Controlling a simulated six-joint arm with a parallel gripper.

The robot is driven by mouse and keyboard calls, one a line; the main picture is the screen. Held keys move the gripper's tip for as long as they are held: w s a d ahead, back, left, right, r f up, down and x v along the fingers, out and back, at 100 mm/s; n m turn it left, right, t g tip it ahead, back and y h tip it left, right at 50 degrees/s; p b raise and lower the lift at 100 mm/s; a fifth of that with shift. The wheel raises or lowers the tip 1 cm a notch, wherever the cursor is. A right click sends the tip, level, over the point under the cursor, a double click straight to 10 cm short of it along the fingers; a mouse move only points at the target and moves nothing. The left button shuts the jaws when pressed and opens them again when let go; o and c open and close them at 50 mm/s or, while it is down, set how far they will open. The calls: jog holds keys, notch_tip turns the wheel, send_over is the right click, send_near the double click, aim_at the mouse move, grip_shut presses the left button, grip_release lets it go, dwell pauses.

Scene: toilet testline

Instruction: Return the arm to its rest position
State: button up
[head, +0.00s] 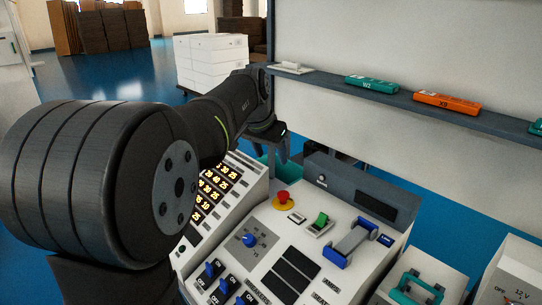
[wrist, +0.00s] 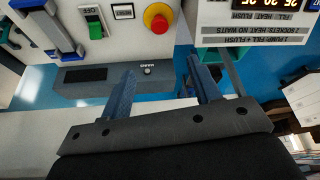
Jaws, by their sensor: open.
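My gripper (head: 280,150) is in the head view behind the control panels, just under the shelf and partly hidden by my own wrist. My arm reaches across the left of the head view, over the panel with lit numbers (head: 210,190). The rest position itself is not marked in either view.
A sloped control panel (head: 283,222) carries a red button (head: 283,197), a green switch (head: 320,222) and a blue-ended lever (head: 351,243). A shelf (head: 330,76) holds a teal box (head: 372,84) and an orange box (head: 446,103). White boxes (head: 212,62) stand behind.

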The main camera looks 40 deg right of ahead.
aim_at(283, 194)
jog(key=x, duration=1.7)
jog(key=shift+f, duration=0.25)
jog(key=shift+r, duration=0.1)
